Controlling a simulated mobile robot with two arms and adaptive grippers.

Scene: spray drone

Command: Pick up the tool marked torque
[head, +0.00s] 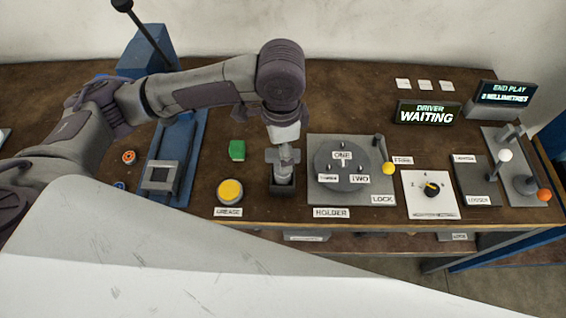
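My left gripper (284,155) points down at the middle of the bench, over a dark block-like stand (283,186). Grey parts sit between the gripper and the stand. I cannot tell which are fingers and which may be a tool, nor whether the gripper is open or shut. I can read no label saying torque. A HOLDER label (331,212) is at the bench's front edge, right of the stand. My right gripper is not in view.
Left of the stand are a yellow button (230,191) labelled GREASE and a green block (237,150). Right are a round fixture plate (342,165), a yellow-knobbed lever (388,168), a dial panel (432,190) and a DRIVER WAITING display (428,114). The back middle of the bench is clear.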

